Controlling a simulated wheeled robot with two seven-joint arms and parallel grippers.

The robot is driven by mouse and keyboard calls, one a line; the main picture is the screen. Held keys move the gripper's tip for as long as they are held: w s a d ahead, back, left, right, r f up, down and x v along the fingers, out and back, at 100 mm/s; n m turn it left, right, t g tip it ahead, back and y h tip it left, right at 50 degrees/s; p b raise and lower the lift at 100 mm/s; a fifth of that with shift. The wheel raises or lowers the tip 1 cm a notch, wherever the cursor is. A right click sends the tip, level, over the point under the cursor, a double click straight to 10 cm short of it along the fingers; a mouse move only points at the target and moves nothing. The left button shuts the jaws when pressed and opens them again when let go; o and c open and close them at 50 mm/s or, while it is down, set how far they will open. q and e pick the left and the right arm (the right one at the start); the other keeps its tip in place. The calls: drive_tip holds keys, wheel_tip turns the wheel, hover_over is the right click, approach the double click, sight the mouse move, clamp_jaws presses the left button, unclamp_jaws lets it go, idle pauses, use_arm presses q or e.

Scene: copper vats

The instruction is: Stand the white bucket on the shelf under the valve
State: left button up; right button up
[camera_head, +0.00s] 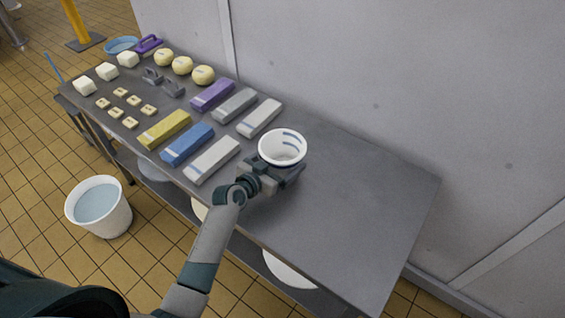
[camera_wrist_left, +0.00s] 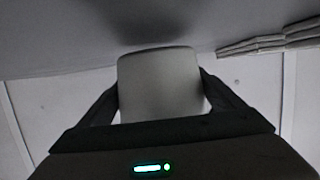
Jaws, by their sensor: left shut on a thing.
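A small white bucket (camera_head: 282,148) with blue bands showing inside its open top is upright at the middle of the grey table. My left gripper (camera_head: 272,172) is shut on it from the near side. In the left wrist view the bucket (camera_wrist_left: 160,75) fills the space between the dark fingers, and the picture is upside down. I cannot tell whether its base touches the table. A larger white bucket (camera_head: 118,219) with pale blue contents stands on the floor at the left. I see no valve. My right gripper is out of view.
The table (camera_head: 358,218) is bare to the right of the held bucket. Several long packs (camera_head: 212,160), yellow rounds (camera_head: 183,66) and pale blocks (camera_head: 107,71) lie to its left. A wall (camera_head: 380,80) runs behind. A lower shelf (camera_head: 242,252) shows underneath with white round things.

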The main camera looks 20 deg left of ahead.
use_arm(q)
wheel_tip(320, 180, up, 3)
drive_tip(key=shift+f+b, duration=0.2)
drive_tip(key=shift+b, duration=0.1)
drive_tip(key=s+d+r+b, duration=0.1)
drive_tip(key=s+d+r, duration=0.5)
drive_tip(key=s, duration=0.3)
drive_tip(key=shift+s+d+r+b, duration=0.25)
drive_tip(key=shift+s+r+b, duration=0.1)
drive_tip(key=shift+r, duration=0.2)
drive_tip(key=s+a+r+n+y, duration=0.1)
drive_tip(key=a+r+n+y, duration=0.1)
drive_tip(key=a, duration=0.2)
drive_tip(key=s+a+r+n+y+b, duration=0.1)
drive_tip(key=s+a+r+n+y, duration=0.1)
drive_tip(key=a, duration=0.3)
drive_tip(key=shift+s+r+t+y+b, duration=0.3)
drive_tip(key=shift+r+t+y, duration=0.15)
drive_tip(key=shift+r, duration=0.4)
